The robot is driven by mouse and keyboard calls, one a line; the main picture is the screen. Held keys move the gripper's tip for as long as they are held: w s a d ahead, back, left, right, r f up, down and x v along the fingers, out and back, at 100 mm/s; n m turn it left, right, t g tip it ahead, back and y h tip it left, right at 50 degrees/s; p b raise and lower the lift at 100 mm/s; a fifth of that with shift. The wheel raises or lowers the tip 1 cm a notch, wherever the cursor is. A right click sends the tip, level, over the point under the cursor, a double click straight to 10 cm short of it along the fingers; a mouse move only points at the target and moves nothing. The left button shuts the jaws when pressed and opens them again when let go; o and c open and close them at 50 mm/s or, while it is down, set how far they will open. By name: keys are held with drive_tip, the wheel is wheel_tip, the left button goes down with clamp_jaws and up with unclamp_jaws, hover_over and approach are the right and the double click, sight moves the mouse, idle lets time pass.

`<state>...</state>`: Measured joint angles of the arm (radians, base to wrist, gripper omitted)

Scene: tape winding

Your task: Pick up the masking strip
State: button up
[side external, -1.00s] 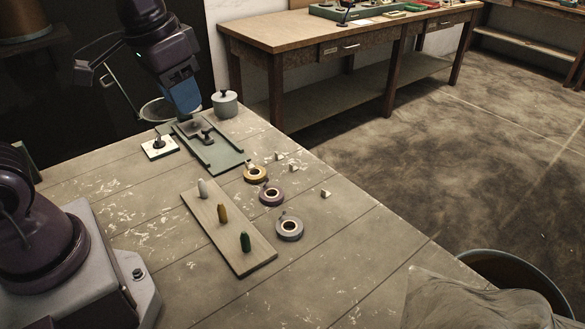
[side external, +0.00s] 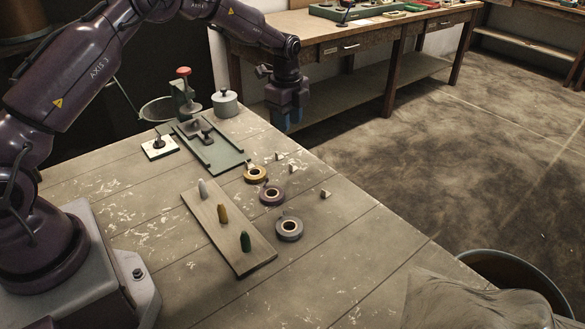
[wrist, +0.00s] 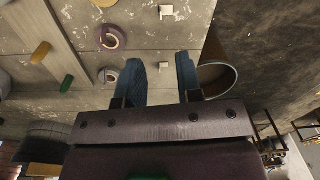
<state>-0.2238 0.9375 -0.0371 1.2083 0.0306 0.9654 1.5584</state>
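Three tape rolls lie flat in a row on the table: a yellow one (side external: 247,174), a mauve one (side external: 262,197) and a grey one (side external: 281,235). Small pale blocks (side external: 326,194) sit to the right of them. I cannot tell which of these is the masking strip. My gripper (side external: 287,123) hangs above the table's far right edge, clear of the rolls. In the wrist view its two blue fingers (wrist: 161,62) stand apart with nothing held. That view also shows the mauve roll (wrist: 121,38), the grey roll (wrist: 106,73) and a pale block (wrist: 165,66) between the fingers.
A wooden board (side external: 243,262) with a white, a yellow and a green peg lies left of the rolls. A green-grey fixture (side external: 228,158), a red-knobbed post (side external: 184,90) and a lidded pot (side external: 225,104) stand behind. A round bin (side external: 480,258) stands beyond the right edge.

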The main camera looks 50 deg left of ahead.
drive_tip(key=m, duration=0.1)
hover_over(290, 164)
drive_tip(key=shift+m, duration=0.3)
drive_tip(key=f, duration=0.7)
drive_tip(key=shift+s, duration=0.2)
drive_tip(key=shift+w+a+f, duration=0.1)
drive_tip(key=shift+w+f, duration=0.05)
drive_tip(key=shift+f, duration=1.35)
drive_tip(key=shift+w+f, duration=0.1)
drive_tip(key=shift+f, duration=1.4)
drive_tip(key=shift+c, duration=0.5)
clamp_jaws()
